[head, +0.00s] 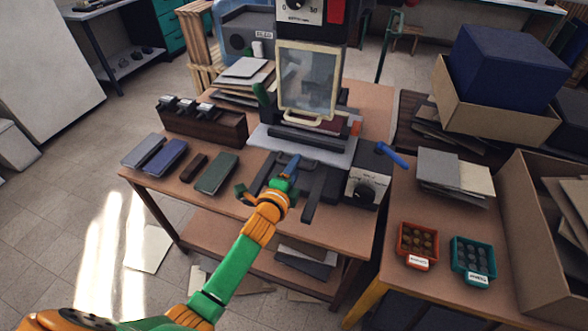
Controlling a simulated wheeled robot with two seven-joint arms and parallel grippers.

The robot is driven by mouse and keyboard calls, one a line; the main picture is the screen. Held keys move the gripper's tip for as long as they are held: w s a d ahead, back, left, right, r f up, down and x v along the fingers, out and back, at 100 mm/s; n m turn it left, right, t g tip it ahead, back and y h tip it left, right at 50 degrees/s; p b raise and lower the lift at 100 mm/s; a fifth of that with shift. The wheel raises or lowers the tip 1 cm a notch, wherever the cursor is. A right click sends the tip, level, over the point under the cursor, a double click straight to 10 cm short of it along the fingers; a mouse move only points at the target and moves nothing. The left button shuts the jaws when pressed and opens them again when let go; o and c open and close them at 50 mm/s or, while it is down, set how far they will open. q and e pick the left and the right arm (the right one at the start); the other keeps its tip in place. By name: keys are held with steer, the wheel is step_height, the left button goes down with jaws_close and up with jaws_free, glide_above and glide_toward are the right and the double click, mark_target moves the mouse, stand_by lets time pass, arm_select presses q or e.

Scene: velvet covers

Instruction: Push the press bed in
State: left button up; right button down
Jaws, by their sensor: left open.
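The press (307,75) stands on the wooden workbench, with a clear framed guard (308,82) across its front. The press bed, a grey plate (342,157) with a dark bar along its front, sits low beneath the guard. Dark rails (313,190) run from the bed toward the bench's near edge. My left gripper (289,172) is open, in front of the bed and over the rail area. Its tips are close to the bed's front edge; I cannot tell whether they touch. My arm and hand hide part of the rails. My right gripper is out of view.
A dial box (366,187) with a blue lever (391,154) stands right of the bed. A dark rack (202,124) and several cover-like pieces (217,173) lie left. Red (417,241) and teal (472,258) trays sit on the right table, beside a cardboard box (541,235).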

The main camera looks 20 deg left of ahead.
arm_select(q)
steer(key=shift+d, duration=0.1)
jaws_close()
stand_by(1.2)
